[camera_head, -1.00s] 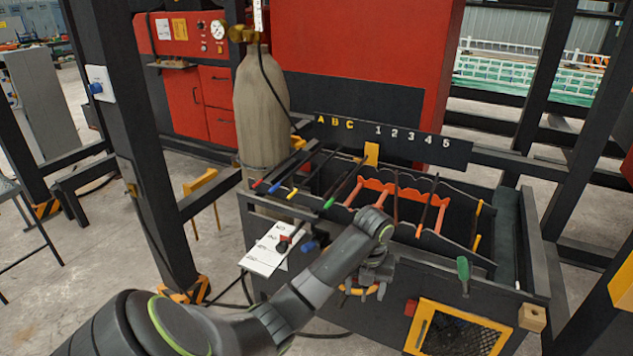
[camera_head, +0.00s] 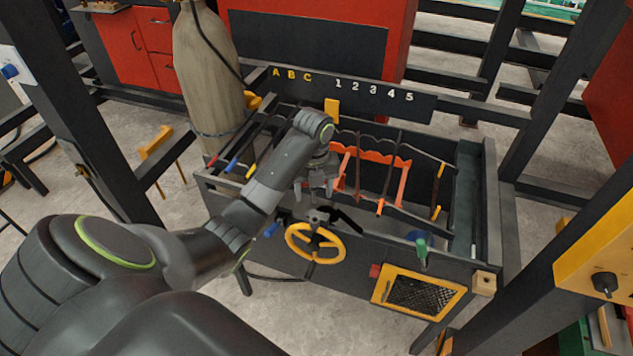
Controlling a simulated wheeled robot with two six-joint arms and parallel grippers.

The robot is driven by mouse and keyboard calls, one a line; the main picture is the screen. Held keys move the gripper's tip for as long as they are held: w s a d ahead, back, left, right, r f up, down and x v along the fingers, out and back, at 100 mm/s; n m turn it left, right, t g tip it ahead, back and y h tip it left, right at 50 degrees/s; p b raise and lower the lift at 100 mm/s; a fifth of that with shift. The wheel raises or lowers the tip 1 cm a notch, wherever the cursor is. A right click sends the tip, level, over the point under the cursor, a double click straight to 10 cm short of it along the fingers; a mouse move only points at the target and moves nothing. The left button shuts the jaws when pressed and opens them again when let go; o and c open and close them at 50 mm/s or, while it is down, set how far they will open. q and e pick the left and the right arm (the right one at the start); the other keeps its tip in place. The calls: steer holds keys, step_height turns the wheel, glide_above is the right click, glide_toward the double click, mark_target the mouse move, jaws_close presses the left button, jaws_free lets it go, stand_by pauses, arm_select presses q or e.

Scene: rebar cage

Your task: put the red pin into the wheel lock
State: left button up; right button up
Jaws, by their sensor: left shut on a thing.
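My left gripper (camera_head: 318,190) is over the front wall of the black box, fingers down, just above the yellow handwheel (camera_head: 315,243). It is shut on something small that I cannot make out. The handwheel stands at the box front with a dark hub and a dark lever (camera_head: 346,217) at its upper right. A small red piece (camera_head: 375,270) shows on the front panel right of the wheel; I cannot tell whether it is the red pin. The lock hole is not discernible. My right gripper is not in view.
The black box (camera_head: 487,215) holds rods with coloured ends and an orange rack (camera_head: 375,156). A gas cylinder (camera_head: 207,75) stands behind left, a dark post (camera_head: 95,150) at left.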

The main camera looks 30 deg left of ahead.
mark_target(314, 201)
arm_select(q)
steer(key=shift+s+d+r, duration=0.1)
steer(key=shift+d, duration=0.1)
steer(key=shift+f, duration=0.5)
steer(key=shift+f+b, duration=0.35)
steer(key=shift+b, duration=0.05)
step_height(314, 201, down, 2)
steer(key=shift+f+b, duration=0.15)
steer(key=shift+b, duration=0.5)
steer(key=shift+f+b, duration=0.45)
steer(key=shift+f, duration=0.5)
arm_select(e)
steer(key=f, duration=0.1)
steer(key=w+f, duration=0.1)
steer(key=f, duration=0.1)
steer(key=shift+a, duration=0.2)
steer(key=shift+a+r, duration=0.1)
arm_select(q)
steer(key=shift+p, duration=0.45)
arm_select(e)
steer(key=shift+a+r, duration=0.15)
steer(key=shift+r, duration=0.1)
